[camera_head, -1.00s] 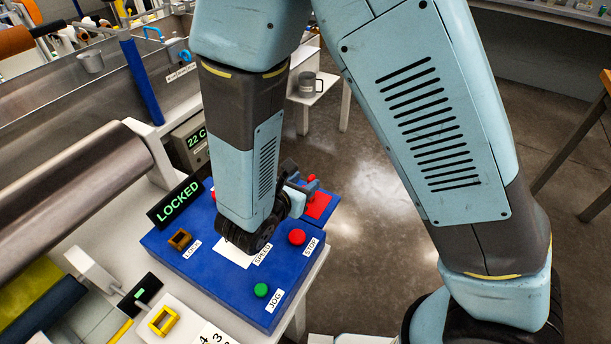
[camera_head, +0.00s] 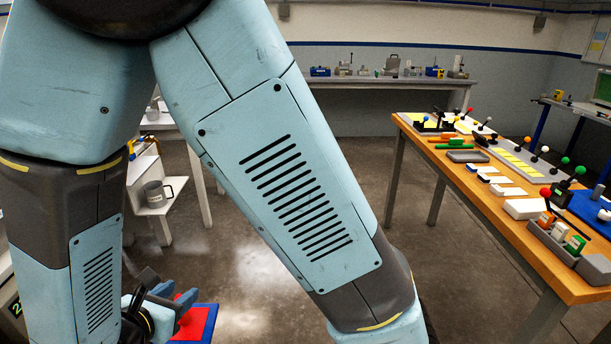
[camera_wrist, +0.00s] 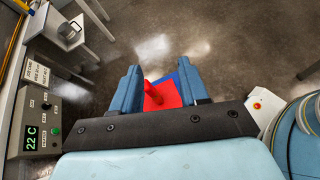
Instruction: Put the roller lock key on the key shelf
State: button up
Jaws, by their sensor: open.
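In the wrist view, a small red upright piece (camera_wrist: 152,92), which looks like the roller lock key, stands on or just above a flat red pad (camera_wrist: 170,96). The pad has a blue border and may be the key shelf; I cannot tell for sure. My gripper (camera_wrist: 158,80) is open, with one blue finger on each side of the red piece and no clear contact. In the head view, the red pad (camera_head: 203,322) shows at the bottom left beside my gripper (camera_head: 178,302). My arm hides much of that area.
A grey mug (camera_head: 155,193) stands on a small white shelf at the left. A display unit reading 22 C (camera_wrist: 33,132) is left of my gripper. A wooden table (camera_head: 540,262) with levers and small blocks stands at the right. The floor between is clear.

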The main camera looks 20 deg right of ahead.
jog(key=w+d+r+m+g+y, duration=0.1)
jog(key=d+r+m+g, duration=0.3)
jog(key=d+r+m, duration=0.4)
jog(key=w+d+r+m+g, duration=0.1)
jog(key=d+r+m+g, duration=0.25)
jog(key=d+m, duration=0.55)
jog(key=s+d+r+m+t+y, duration=0.2)
jog(key=s+d+r+m+y, duration=0.4)
jog(key=d+r+m, duration=0.4)
jog(key=shift+d+r+m+t, duration=0.35)
jog(key=shift+d+r+m, duration=0.05)
jog(key=shift+r, duration=0.05)
jog(key=shift+s, duration=0.1)
jog(key=shift+a, duration=0.1)
